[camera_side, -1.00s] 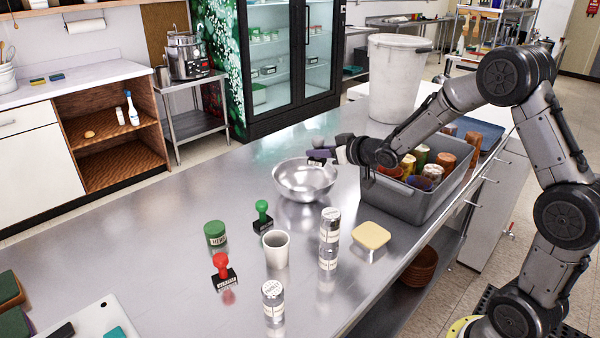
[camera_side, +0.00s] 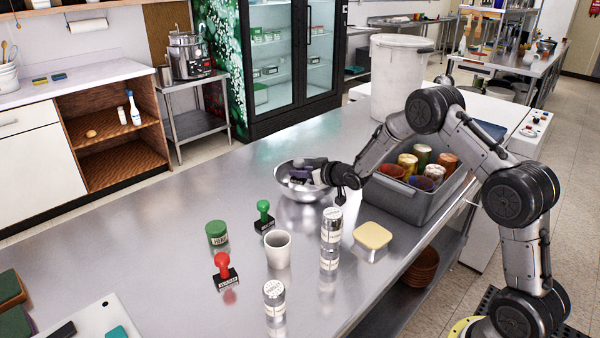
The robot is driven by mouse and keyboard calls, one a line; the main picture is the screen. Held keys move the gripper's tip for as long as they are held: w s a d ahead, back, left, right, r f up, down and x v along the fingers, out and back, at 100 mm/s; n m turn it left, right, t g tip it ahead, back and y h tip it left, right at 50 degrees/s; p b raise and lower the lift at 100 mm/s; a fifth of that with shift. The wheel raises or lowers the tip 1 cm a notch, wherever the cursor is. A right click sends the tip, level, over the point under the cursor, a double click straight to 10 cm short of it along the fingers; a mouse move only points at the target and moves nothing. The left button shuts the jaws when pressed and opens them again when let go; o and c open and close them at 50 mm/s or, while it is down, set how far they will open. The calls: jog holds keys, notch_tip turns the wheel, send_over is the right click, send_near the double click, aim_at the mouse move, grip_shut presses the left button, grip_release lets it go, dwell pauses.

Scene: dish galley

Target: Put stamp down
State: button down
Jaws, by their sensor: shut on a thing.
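My gripper (camera_side: 312,165) is low over the shiny metal bowl (camera_side: 292,190), with its fingertips inside the rim. It is shut on a small dark thing that looks like a stamp (camera_side: 300,176), mostly hidden by the fingers and the bowl. I cannot tell whether this thing touches the bowl's inside. A green-handled stamp (camera_side: 264,212) stands upright on the steel counter in front of the bowl. A red-handled stamp (camera_side: 224,268) stands upright farther front left. Both are apart from my gripper.
A white cup (camera_side: 277,250), a green-lidded jar (camera_side: 217,236), stacked tins (camera_side: 331,226), another tin (camera_side: 274,296) and a yellow-lidded box (camera_side: 372,236) stand nearby. A grey tub (camera_side: 400,207) of cups is right of the bowl. The counter (camera_side: 165,235) is clear at left.

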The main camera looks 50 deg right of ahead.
jog(key=shift+f, duration=0.25)
jog(key=shift+f, duration=0.35)
jog(key=shift+f, duration=0.1)
jog(key=c, duration=0.8)
grip_release()
jog(key=shift+o, duration=0.2)
